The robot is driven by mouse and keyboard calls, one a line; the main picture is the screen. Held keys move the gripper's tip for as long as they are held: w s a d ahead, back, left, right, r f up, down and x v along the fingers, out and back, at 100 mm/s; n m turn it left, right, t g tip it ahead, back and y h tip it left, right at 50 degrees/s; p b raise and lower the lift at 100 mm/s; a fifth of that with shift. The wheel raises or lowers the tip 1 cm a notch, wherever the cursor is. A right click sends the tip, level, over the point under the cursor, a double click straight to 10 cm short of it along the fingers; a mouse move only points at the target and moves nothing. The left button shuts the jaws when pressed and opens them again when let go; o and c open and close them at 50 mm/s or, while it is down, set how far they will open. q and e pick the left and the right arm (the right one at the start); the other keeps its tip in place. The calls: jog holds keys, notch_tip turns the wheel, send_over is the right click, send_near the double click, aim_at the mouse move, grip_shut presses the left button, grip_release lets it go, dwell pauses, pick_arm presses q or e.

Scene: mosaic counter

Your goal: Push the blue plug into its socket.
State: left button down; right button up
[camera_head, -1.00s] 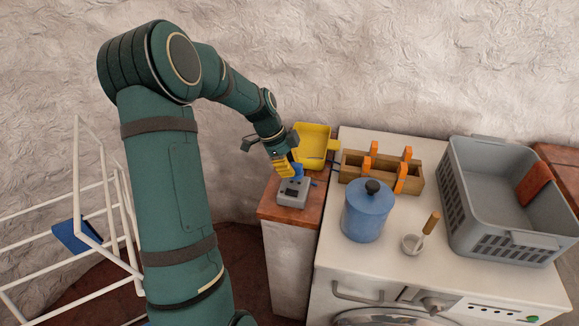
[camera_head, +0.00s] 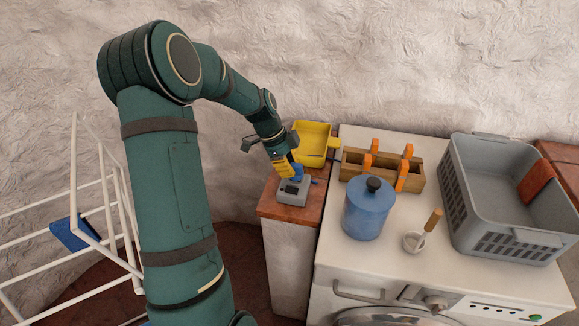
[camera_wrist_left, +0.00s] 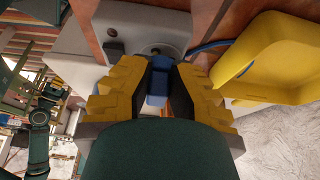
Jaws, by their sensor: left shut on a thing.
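The blue plug (camera_wrist_left: 157,88) is between the yellow fingers of my left gripper (camera_wrist_left: 158,80) in the left wrist view. My left gripper also shows in the head view (camera_head: 287,170), shut on the plug (camera_head: 297,172) over the far part of the grey socket box (camera_head: 290,194). The box stands on the tiled counter and also shows in the left wrist view (camera_wrist_left: 140,22). The plug's tip is close to the box; I cannot tell whether it is in an opening. A blue cable (camera_wrist_left: 205,46) runs beside the box. My right gripper is not in view.
A yellow tray (camera_head: 313,160) stands just behind the box. A white drying rack (camera_head: 103,190) stands at the left.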

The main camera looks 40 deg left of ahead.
pick_arm(q)
jog(key=shift+f+b, duration=0.45)
jog(key=shift+f, duration=0.1)
jog(key=c, duration=1)
grip_release()
jog(key=v, duration=1.2)
jog(key=shift+s+r, duration=0.1)
jog(key=shift+r, duration=0.05)
